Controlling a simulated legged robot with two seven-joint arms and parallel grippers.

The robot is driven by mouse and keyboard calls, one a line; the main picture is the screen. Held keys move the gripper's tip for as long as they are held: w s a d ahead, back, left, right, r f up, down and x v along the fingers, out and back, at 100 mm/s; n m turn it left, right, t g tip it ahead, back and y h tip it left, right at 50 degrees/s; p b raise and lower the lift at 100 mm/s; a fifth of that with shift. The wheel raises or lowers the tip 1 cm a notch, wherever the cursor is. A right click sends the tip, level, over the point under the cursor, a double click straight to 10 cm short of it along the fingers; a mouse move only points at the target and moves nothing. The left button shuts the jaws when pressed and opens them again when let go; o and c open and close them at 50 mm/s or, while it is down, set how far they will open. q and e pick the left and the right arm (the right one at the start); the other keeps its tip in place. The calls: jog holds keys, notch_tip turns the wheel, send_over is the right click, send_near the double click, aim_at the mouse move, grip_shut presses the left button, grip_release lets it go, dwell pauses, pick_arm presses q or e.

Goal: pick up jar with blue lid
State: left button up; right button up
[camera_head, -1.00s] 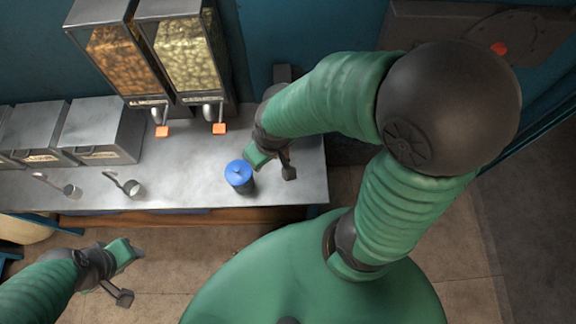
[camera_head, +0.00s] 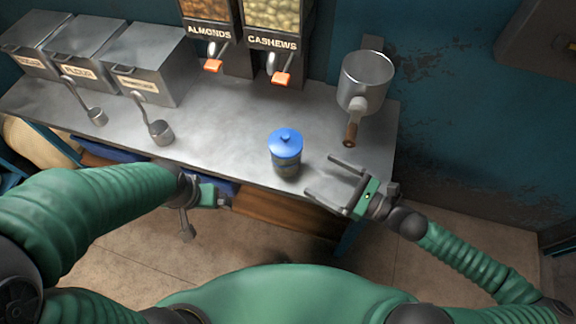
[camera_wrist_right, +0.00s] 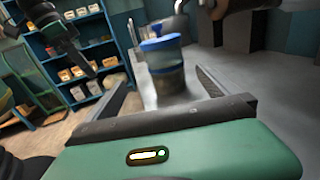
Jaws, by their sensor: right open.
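The jar with the blue lid (camera_head: 286,153) stands upright on the metal counter, near its front edge. My right gripper (camera_head: 325,176) is open and empty just to the right of the jar, with its fingers pointing toward it. In the right wrist view the jar (camera_wrist_right: 165,72) shows ahead, in line with the gap between the spread fingers (camera_wrist_right: 168,86); I see no contact. My left gripper (camera_head: 207,207) hangs in front of the counter's front edge, left of the jar. Its fingers are seen from the side, so its opening is unclear.
Two scoops (camera_head: 161,131) and metal bins (camera_head: 150,68) stand at left. Almond and cashew dispensers (camera_head: 277,22) stand behind. The counter (camera_head: 215,125) left of the jar is clear.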

aim_at(298, 159)
jog(key=x, duration=0.4)
jog(key=shift+a+r, duration=0.15)
jog(key=shift+a, duration=0.35)
jog(key=w+a, duration=0.1)
jog(key=w, duration=0.1)
jog(key=w+a, duration=0.2)
jog(key=shift+w+a+b, duration=0.1)
jog(key=shift+a+b, duration=0.2)
jog(key=shift+b, duration=0.05)
jog(key=x, duration=0.4)
jog(key=f+b+x, duration=0.1)
jog(key=x, duration=0.1)
jog(key=shift+a, duration=0.1)
jog(key=shift+w+a, duration=0.2)
jog(key=shift+a, duration=0.05)
jog(key=shift+d+r, duration=0.1)
jog(key=shift+d, duration=0.3)
jog(key=shift+c, duration=0.6)
jog(key=shift+d, duration=0.1)
jog(key=shift+c, duration=1.3)
jog(key=shift+a, duration=0.35)
jog(key=c, duration=0.9)
jog(key=shift+d, duration=0.1)
jog(key=c, duration=0.4)
pick_arm(q)
jog(key=shift+a+x, duration=0.2)
jog(key=shift+x, duration=0.75)
pick_arm(e)
jog(key=shift+c, duration=0.2)
